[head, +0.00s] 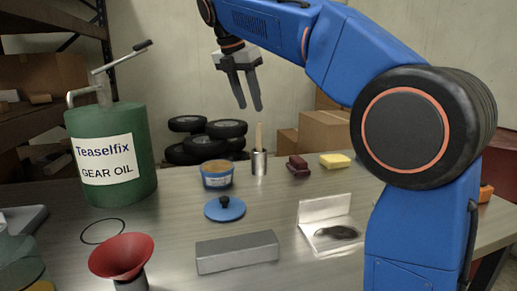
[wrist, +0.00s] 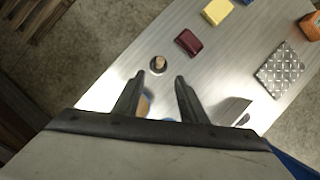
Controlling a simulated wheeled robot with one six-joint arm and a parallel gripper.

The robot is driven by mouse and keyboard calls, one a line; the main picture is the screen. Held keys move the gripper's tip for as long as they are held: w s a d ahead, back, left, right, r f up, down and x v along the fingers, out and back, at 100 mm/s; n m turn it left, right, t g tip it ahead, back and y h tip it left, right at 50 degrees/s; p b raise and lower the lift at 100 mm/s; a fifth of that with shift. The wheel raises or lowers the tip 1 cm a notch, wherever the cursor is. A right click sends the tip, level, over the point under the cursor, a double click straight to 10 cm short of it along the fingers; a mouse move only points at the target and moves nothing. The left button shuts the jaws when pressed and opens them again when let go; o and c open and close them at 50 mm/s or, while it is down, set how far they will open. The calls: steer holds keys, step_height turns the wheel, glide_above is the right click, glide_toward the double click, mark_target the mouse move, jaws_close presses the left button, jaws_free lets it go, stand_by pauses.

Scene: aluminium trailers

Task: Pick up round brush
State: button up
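The round brush (head: 259,161) appears to be the upright metal cylinder with a pale wooden handle pointing up, standing on the metal table. In the wrist view it shows from above as a round wooden end over a dark base (wrist: 159,64). My gripper (head: 250,108) is open and empty, pointing down above the brush, with its tips near the height of the handle top. In the wrist view my gripper (wrist: 160,75) has its two fingers apart, and the brush lies just beyond the tips, between their lines.
Left of the brush stand an open blue-banded tub (head: 217,174) and a blue lid (head: 225,209). A green gear oil drum (head: 110,155), red funnel (head: 122,256), grey block (head: 237,252) and angled metal plate (head: 325,207) stand around.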

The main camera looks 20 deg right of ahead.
mark_target(259, 136)
steer(key=x, duration=1.3)
steer(key=shift+f, duration=0.2)
jaws_close()
